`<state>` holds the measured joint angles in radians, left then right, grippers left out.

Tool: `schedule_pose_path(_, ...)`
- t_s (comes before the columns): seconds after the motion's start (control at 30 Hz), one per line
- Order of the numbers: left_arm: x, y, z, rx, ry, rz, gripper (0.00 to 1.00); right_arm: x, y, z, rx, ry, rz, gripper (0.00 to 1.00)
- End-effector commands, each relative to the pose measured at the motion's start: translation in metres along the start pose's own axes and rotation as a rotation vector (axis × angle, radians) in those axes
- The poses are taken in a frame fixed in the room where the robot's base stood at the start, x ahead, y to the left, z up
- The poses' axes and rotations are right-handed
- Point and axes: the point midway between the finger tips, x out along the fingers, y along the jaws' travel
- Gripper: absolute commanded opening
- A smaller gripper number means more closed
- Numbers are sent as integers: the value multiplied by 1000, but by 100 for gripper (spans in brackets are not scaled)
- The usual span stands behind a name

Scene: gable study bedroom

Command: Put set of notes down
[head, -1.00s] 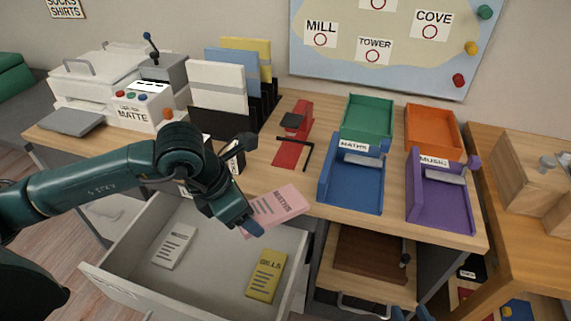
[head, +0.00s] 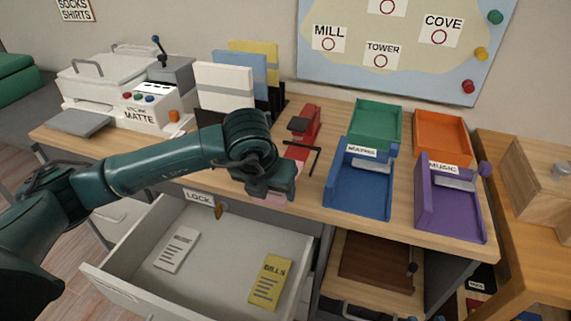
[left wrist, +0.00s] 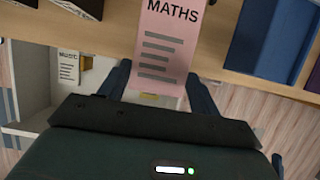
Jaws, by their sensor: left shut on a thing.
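The pink set of notes marked MATHS (left wrist: 165,45) is held between the fingers of my left gripper (left wrist: 160,85). In the head view my left gripper (head: 280,188) is over the front part of the desk, and only a bit of the pink notes (head: 276,200) shows under it. I cannot tell whether the notes touch the desk top. A blue tray labelled MATHS (head: 358,193) stands to the right of the gripper, apart from it. What seem to be the tips of my right gripper (head: 425,318) barely show at the bottom edge.
A purple MUSIC tray (head: 450,217), a green tray (head: 376,122) and an orange tray (head: 442,135) stand on the desk. A red stapler-like thing (head: 309,122) is behind the gripper. The open drawer (head: 215,265) below holds white notes (head: 177,250) and yellow BILLS notes (head: 270,282).

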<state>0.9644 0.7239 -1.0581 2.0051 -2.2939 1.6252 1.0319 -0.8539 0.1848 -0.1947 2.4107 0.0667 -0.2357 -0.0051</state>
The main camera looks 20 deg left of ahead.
Motion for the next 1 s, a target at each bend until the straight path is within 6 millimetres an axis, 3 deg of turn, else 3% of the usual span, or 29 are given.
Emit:
schedule_pose_path(0.1,10,-1,27,-2,-1,0,34,-1,0,2,6,-10,1,32)
schedule_pose_path(0.2,16,0,41,-1,-1,0,34,-1,0,5,9,-18,2,32)
schedule_pose_path(0.37,21,-1,51,1,0,-1,34,0,-1,10,13,-28,4,32)
schedule_pose_path(0.6,33,-1,82,0,0,-1,34,3,-2,5,13,-18,1,32)
schedule_pose_path(0.7,45,0,75,3,2,-1,34,4,-2,4,12,-12,0,32)
schedule_pose_path(0.97,48,0,74,2,1,0,34,4,-2,1,10,-7,-1,32)
schedule_pose_path(1.0,48,0,74,2,2,0,66,3,-2,1,10,-7,-1,32)
